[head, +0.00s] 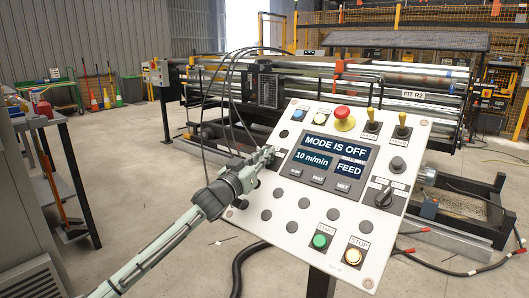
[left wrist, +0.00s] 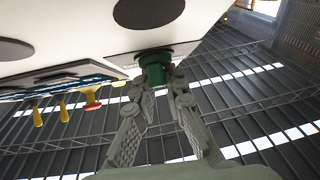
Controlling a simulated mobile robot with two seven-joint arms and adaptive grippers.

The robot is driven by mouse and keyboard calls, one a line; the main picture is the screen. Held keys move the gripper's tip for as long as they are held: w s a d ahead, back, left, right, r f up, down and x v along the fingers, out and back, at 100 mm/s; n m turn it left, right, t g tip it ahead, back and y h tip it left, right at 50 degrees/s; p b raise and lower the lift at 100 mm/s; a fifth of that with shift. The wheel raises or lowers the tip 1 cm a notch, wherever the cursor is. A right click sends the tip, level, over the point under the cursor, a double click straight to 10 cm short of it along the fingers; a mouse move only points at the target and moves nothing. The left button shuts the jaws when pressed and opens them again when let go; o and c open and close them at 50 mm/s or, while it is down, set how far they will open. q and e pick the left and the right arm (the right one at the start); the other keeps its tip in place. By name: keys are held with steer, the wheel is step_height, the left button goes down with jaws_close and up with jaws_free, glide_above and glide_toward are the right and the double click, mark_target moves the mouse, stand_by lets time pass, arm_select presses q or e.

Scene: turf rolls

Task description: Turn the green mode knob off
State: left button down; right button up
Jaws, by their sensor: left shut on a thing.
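The control panel (head: 345,225) is a tilted white board with a screen (head: 330,158) that reads "MODE IS OFF", "10 m/min" and "FEED". In the left wrist view the green mode knob (left wrist: 155,68) sticks out from the white panel face. My left gripper (head: 267,158) is at the panel's left edge, left of the screen. In the left wrist view its two fingers (left wrist: 161,88) are closed on the knob. In the head view the gripper hides the knob, so its pointer cannot be seen. My right gripper is not in view.
The panel also carries a red mushroom button (head: 344,113), two yellow-handled levers, a black rotary knob (head: 384,194), a green start button (head: 320,241) and a stop button (head: 353,256). A roller machine (head: 400,78) stands behind. A dark table (head: 55,130) is at left.

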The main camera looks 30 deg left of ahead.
arm_select(q)
steer(key=shift+f+m+h, duration=0.3)
steer(key=shift+m+h, duration=0.7)
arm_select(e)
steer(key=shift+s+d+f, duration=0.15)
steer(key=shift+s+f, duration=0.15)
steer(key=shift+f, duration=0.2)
arm_select(q)
steer(key=shift+d, duration=0.1)
steer(key=c, duration=1.6)
jaws_free()
steer(key=shift+o, duration=0.2)
steer(key=shift+s+r, duration=0.1)
steer(key=s+a+f, duration=0.1)
steer(key=s+f, duration=0.1)
steer(key=s, duration=0.9)
steer(key=shift+s, duration=0.3)
